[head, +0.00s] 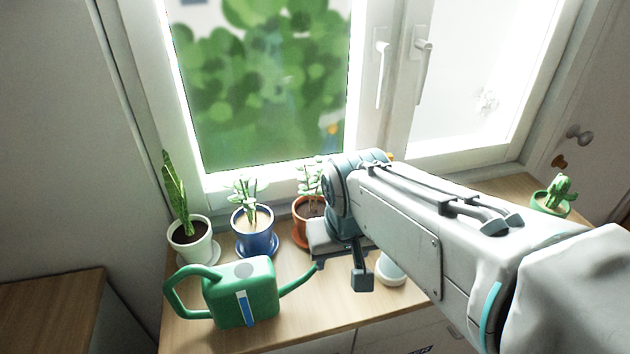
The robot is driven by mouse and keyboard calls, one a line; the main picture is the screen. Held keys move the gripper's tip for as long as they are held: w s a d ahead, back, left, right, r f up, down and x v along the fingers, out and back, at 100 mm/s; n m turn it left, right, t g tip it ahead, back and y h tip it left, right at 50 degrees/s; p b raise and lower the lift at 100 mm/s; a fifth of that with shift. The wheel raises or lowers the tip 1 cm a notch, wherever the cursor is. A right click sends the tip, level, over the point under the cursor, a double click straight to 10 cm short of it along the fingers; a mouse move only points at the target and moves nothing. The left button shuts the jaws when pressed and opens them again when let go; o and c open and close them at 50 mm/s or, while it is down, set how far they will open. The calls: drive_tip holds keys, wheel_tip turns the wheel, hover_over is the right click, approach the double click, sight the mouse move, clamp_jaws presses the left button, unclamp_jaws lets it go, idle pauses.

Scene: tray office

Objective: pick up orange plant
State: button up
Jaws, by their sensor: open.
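The orange plant (300,226), a leafy plant in an orange pot with dark soil, stands on the wooden sill in the head view. My arm and gripper cover its right side. My gripper (342,271) points down in front of and to the right of the orange pot. One dark finger shows clearly; the other is mostly hidden by the gripper body. The gripper is open, and I see nothing held in it. The exact gap between gripper and pot cannot be told.
A blue-potted plant (253,238) and a white-potted snake plant (189,243) stand to the left. A green watering can (247,296) is in front, its spout towards my gripper. A white pot (390,271) sits partly behind my arm. A green-potted cactus (551,203) stands far right.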

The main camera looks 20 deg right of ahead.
sight(312, 184)
drive_tip(key=w+a+r+m+h+p, duration=0.1)
drive_tip(key=w+r+m, duration=0.2)
drive_tip(key=w+r, duration=0.35)
drive_tip(key=w+a+r+m+h+p, duration=0.1)
drive_tip(key=w+a+r+m, duration=0.2)
drive_tip(key=w, duration=0.6)
drive_tip(key=shift+m, duration=0.3)
drive_tip(key=w+d+f, duration=0.1)
drive_tip(key=f, duration=0.1)
drive_tip(key=d+f, duration=0.1)
drive_tip(key=f, duration=0.1)
drive_tip(key=w+d+f, duration=0.1)
drive_tip(key=f, duration=0.1)
drive_tip(key=shift+w+d+p, duration=0.1)
drive_tip(key=shift+w+p, duration=0.2)
drive_tip(key=shift+p, duration=0.05)
drive_tip(key=shift+t, duration=0.3)
drive_tip(key=shift+p+x, duration=0.55)
drive_tip(key=shift+x, duration=2.25)
drive_tip(key=shift+s+d, duration=0.1)
drive_tip(key=shift+s, duration=0.05)
clamp_jaws()
